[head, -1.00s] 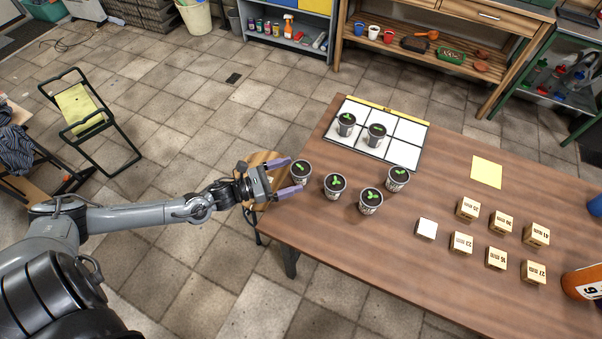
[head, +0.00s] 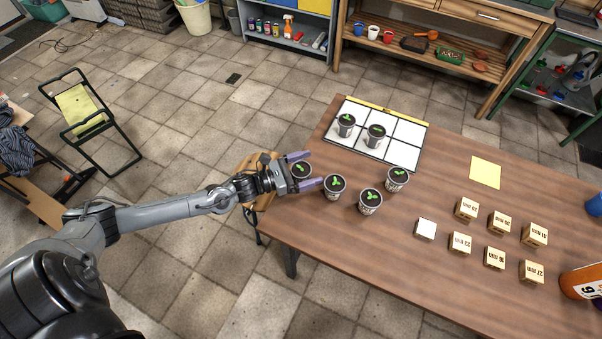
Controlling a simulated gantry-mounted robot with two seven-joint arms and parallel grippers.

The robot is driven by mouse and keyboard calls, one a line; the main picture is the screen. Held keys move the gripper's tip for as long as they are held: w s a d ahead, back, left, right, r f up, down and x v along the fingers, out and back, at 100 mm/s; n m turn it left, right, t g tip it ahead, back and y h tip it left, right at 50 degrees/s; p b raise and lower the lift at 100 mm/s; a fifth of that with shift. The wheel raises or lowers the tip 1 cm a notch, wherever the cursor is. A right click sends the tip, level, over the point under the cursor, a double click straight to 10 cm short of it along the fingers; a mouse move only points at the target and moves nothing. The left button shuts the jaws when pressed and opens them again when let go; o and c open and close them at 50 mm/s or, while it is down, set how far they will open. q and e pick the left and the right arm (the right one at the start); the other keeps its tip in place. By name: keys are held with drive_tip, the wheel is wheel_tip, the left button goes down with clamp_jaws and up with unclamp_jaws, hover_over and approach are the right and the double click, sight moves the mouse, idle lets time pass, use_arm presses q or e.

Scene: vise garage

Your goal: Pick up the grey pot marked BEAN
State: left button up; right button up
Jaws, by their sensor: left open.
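Several grey pots with green seedlings stand on the wooden table (head: 440,270); their markings are too small to read, so I cannot tell which is BEAN. One pot (head: 302,171) at the left edge stands between the purple fingers of my left gripper (head: 305,170), which is open around it. Another pot (head: 334,187) stands just right of the nearer finger. Two more loose pots stand further right, one nearer (head: 370,202) and one farther (head: 397,180). Two pots (head: 346,126) (head: 375,136) stand on the white gridded tray (head: 407,131). My right gripper is not in view.
Several labelled wooden blocks (head: 499,222) and a white block (head: 425,229) lie on the right of the table. A yellow sheet (head: 486,172) lies behind them. An orange container (head: 582,282) is at the right edge. The table's front middle is clear.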

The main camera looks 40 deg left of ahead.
use_arm(q)
drive_tip(key=c, duration=1.1)
drive_tip(key=shift+c, duration=0.4)
drive_tip(key=shift+r, duration=0.15)
